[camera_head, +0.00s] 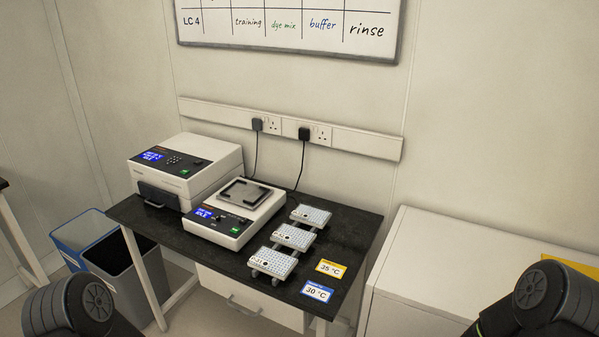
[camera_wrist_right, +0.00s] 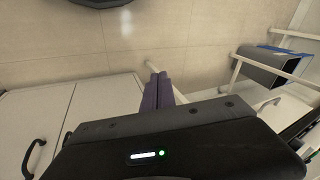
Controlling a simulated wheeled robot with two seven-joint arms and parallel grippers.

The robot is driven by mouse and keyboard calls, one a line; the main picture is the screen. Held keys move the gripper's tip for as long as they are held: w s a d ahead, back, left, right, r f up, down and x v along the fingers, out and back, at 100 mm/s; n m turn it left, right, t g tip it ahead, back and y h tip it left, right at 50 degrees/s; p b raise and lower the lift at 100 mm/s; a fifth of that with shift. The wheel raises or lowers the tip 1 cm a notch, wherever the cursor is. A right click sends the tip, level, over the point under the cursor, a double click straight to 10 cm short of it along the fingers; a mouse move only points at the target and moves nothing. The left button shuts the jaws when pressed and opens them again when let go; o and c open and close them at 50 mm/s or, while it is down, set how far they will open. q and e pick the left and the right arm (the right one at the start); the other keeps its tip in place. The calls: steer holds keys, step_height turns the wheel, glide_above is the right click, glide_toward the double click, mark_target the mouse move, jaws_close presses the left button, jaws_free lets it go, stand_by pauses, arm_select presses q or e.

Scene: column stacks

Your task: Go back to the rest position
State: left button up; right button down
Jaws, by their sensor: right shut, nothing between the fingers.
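My right gripper (camera_wrist_right: 157,88) shows in the right wrist view, its two purple-grey fingers together with nothing between them. It hangs over the floor, clear of the furniture. In the head view only parts of my two arms show at the lower left and lower right corners; neither gripper is in that view. My left gripper is hidden from both views.
A black bench (camera_head: 347,239) holds a white instrument (camera_head: 200,160), a shaker (camera_head: 235,214) and several white plates on stands (camera_head: 293,236). Temperature cards (camera_head: 317,291) lie at its right front. A white cabinet (camera_head: 440,255) stands right, bins (camera_head: 130,262) left.

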steer(key=s+a+f+n+g, duration=0.1)
steer(key=s+a+f+g, duration=0.1)
steer(key=s+a, duration=0.6)
steer(key=shift+s+a+f+y, duration=0.15)
steer(key=shift+s+f+y, duration=0.2)
steer(key=shift+s, duration=0.45)
